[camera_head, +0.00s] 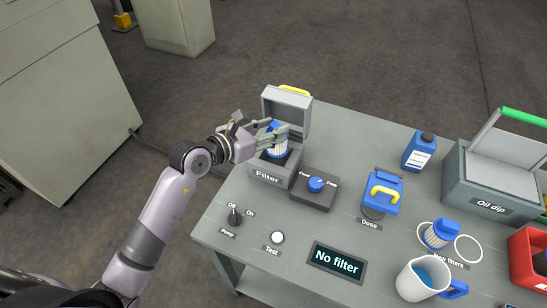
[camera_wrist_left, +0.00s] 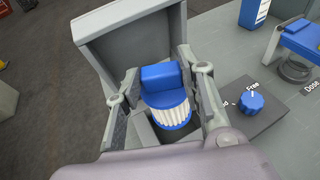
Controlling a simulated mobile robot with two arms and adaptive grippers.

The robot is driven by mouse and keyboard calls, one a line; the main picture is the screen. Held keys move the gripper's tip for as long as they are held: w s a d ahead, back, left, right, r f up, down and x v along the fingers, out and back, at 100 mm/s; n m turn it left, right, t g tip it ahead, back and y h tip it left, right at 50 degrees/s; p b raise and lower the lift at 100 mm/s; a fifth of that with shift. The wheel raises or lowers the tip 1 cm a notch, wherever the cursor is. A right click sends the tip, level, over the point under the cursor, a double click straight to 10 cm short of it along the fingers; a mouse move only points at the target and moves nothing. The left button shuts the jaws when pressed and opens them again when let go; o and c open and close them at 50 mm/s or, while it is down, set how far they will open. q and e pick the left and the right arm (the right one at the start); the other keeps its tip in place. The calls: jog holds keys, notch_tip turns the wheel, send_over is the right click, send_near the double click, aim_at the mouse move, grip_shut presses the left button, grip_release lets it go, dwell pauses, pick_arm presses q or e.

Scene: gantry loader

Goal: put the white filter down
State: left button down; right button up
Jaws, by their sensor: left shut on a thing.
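The white filter (camera_head: 278,149), with pleated white sides and a blue cap, is in my left gripper (camera_head: 274,134) at the open Filter box (camera_head: 268,174). In the left wrist view the fingers stand on both sides of the filter's blue cap (camera_wrist_left: 161,82), and its white pleats (camera_wrist_left: 171,115) show above a dark opening. My left gripper is shut on the filter. The filter's lower end is hidden, so I cannot tell whether it touches the seat. My right gripper is not in view.
The box's grey lid (camera_head: 286,111) stands open behind the filter. The display (camera_head: 336,262) reads "No filter". Another filter (camera_head: 437,235) lies at New filters, near a white jug (camera_head: 417,281). An Oil dip box (camera_head: 484,185) stands open at right.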

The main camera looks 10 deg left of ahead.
aim_at(269, 151)
pick_arm(q)
notch_tip(269, 151, down, 3)
jog(key=shift+f, duration=0.8)
notch_tip(269, 151, down, 3)
jog(key=shift+f+b, duration=0.1)
jog(key=shift+b, duration=0.4)
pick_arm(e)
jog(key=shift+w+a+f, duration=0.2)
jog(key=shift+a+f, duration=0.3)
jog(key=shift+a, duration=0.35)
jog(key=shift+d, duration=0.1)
pick_arm(q)
jog(key=shift+f, duration=0.1)
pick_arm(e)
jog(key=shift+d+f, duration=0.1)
pick_arm(q)
jog(key=c, duration=1.1)
grip_release()
jog(key=shift+o, duration=0.2)
